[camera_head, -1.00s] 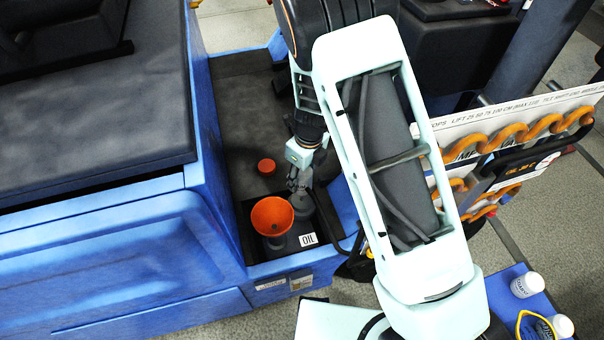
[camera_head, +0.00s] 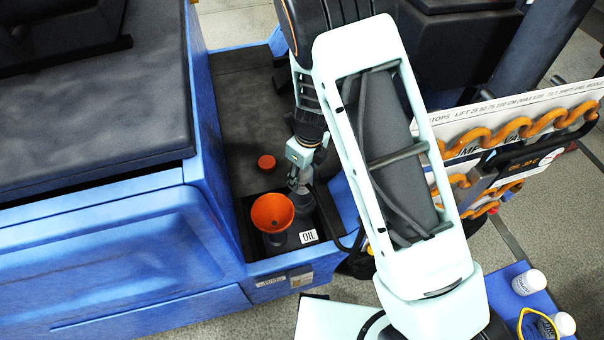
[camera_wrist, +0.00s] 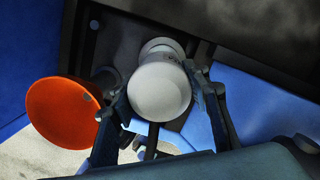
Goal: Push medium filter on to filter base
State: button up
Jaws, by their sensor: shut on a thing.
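The medium filter (camera_wrist: 160,91) is a pale grey, round-ended cylinder, seen nearly end-on in the wrist view. My gripper (camera_wrist: 158,82) is shut on it, with one dark finger on each side. In the head view my gripper (camera_head: 299,184) is low over the blue-walled bay, just right of the orange funnel, and the filter (camera_head: 303,201) shows only in part below it. A pale round piece (camera_wrist: 162,47), perhaps the filter base, shows behind the filter's far end. The filter hides most of it, and I cannot tell whether the two touch.
The orange funnel (camera_head: 272,212) stands close left of my gripper and also shows in the wrist view (camera_wrist: 62,112). A red cap (camera_head: 266,162) lies behind it. An OIL label (camera_head: 309,236) is in front. Blue walls (camera_head: 222,160) bound the narrow bay.

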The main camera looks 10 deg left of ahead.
aim_at(302, 187)
jog(key=shift+f, duration=0.1)
jog(key=shift+f+b, duration=0.95)
jog(key=shift+f, duration=0.45)
jog(key=shift+f, duration=0.1)
jog(key=shift+f+b, duration=0.4)
jog(key=shift+f, duration=0.3)
jog(key=shift+f, duration=0.2)
jog(key=shift+f+b, duration=0.3)
jog(key=shift+f, duration=0.2)
jog(key=shift+f, duration=0.15)
dwell(0.6)
jog(key=o, duration=1.5)
jog(key=shift+c, duration=0.2)
